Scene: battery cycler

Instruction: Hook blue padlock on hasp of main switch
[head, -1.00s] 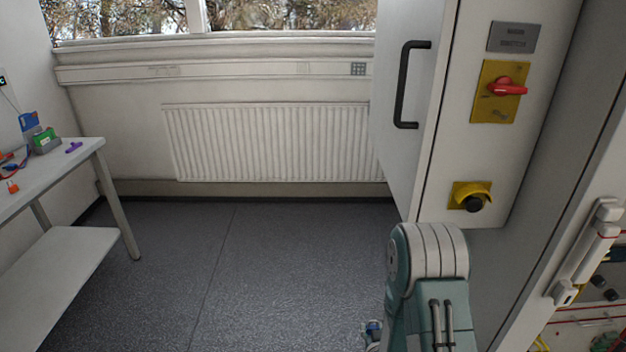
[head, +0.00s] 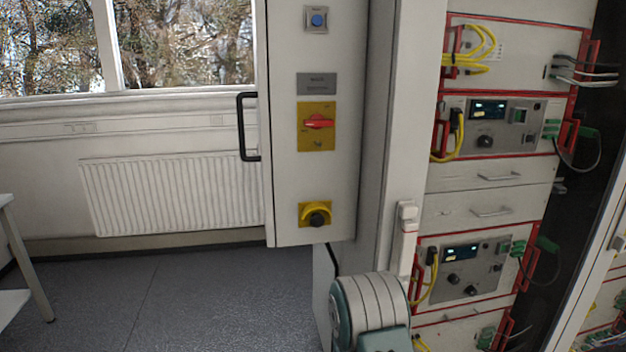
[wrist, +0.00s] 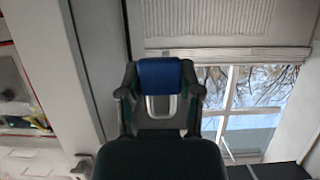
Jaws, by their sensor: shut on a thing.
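The main switch (head: 318,124) is a red rotary handle on a yellow plate. It sits on the open cabinet door, below a grey label plate, in the head view. At this size I cannot make out the hasp. The blue padlock (wrist: 159,74) is in the wrist view, with its metal shackle pointing down in the picture. My gripper (wrist: 160,92) is shut on the padlock's blue body, one finger on each side. The gripper does not show in the head view, where only part of my arm is seen at the bottom.
A black door handle (head: 244,127) sticks out at the door's left edge. A yellow-backed black knob (head: 316,216) is lower on the door. The open cabinet with wired instruments (head: 478,265) stands right. A white table (head: 18,255) is at the left edge. The floor between is clear.

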